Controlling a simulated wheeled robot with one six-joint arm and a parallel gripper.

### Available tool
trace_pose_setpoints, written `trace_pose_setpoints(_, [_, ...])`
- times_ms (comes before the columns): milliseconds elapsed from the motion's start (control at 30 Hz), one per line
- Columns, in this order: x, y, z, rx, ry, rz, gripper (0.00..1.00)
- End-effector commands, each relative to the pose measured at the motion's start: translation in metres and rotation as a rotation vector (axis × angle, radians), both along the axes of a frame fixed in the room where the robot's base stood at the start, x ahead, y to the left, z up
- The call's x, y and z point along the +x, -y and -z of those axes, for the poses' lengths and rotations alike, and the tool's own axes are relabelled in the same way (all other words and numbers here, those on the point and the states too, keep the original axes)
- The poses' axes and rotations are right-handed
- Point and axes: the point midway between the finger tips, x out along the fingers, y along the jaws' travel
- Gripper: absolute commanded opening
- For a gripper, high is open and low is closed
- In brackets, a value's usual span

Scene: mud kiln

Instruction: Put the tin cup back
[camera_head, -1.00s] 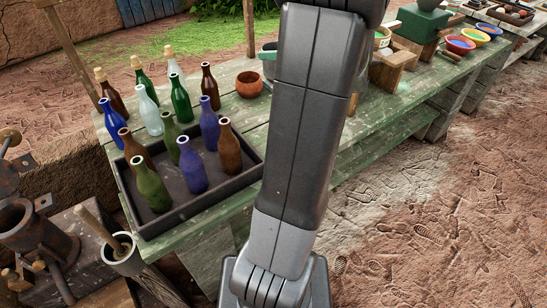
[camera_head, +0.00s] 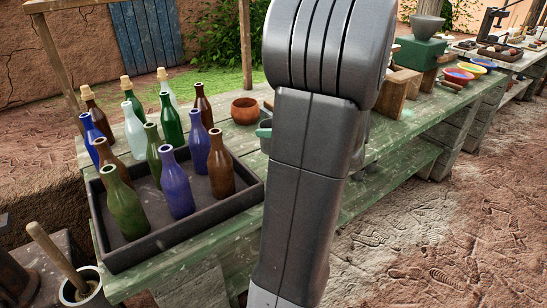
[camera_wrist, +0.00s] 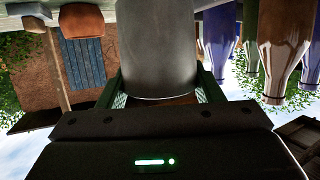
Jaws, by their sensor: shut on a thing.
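The tin cup (camera_wrist: 157,45) is a plain grey cylinder in the middle of the wrist view, which appears upside down. My gripper (camera_wrist: 160,90) is shut on it, with one green-sided finger on each side. The cup's far end runs out of the top of the picture. In the head view my own arm hides the cup and most of the gripper. A small greenish piece beside the arm may be part of the gripper, but I cannot tell.
A dark tray (camera_head: 142,254) with several bottles stands on the green wooden table (camera_head: 205,283), left of my arm. A terracotta bowl (camera_head: 245,111) stands behind it, also in the wrist view (camera_wrist: 82,20).

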Motion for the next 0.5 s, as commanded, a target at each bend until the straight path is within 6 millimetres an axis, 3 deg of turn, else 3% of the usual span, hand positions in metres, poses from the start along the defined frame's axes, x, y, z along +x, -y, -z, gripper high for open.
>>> trace_pose_setpoints(33, [0.0,0.0,0.011,0.001,-0.002,0.0,0.4])
trace_pose_setpoints(233, [0.0,0.0,0.031,0.002,-0.001,0.0,0.4])
trace_pose_setpoints(400, [0.0,0.0,0.061,0.001,-0.002,-0.001,0.4])
trace_pose_setpoints(500, [0.0,0.0,0.066,0.001,0.001,0.0,0.4])
